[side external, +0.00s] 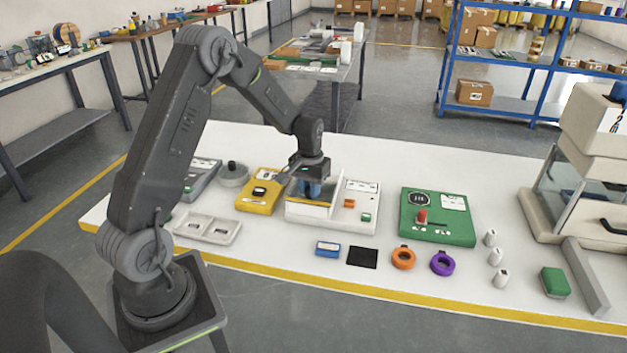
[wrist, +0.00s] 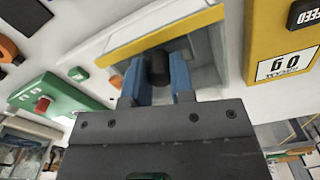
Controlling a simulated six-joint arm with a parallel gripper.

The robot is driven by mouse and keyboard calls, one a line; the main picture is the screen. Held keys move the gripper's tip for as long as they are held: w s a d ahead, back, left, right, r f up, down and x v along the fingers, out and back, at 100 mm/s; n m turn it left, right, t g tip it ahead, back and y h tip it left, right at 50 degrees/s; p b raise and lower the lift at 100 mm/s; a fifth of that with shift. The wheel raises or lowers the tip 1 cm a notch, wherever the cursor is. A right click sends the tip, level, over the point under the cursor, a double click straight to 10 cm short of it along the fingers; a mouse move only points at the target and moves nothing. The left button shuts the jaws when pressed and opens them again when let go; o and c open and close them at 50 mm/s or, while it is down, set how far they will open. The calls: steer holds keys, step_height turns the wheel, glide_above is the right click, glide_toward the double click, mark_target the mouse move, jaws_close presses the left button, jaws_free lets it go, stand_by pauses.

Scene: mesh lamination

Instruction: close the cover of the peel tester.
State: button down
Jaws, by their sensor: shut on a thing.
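A white bench unit (side external: 352,215), which I take to be the peel tester, stands mid-table with labels and a small green patch on its right part. Its left part has a slanted pale panel beside an opening with a yellow edge. My gripper (side external: 310,190) is down at this left part. In the wrist view my gripper (wrist: 160,80) has its blue fingers shut on a dark round knob (wrist: 158,66), inside a pale recess framed by a white and yellow rim (wrist: 165,35). The fingers and wrist hide part of the opening, so I cannot tell how far the cover is open.
A green unit (side external: 438,228) with a red knob stands to the right. A grey tray (side external: 208,229), orange ring (side external: 403,258) and purple ring (side external: 443,263) lie nearer the front.

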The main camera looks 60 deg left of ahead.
steer(key=shift+s+d, duration=0.25)
steer(key=c, duration=1)
jaws_free()
steer(key=shift+a, duration=0.1)
step_height(320, 180, up, 14)
steer(key=shift+f, duration=0.1)
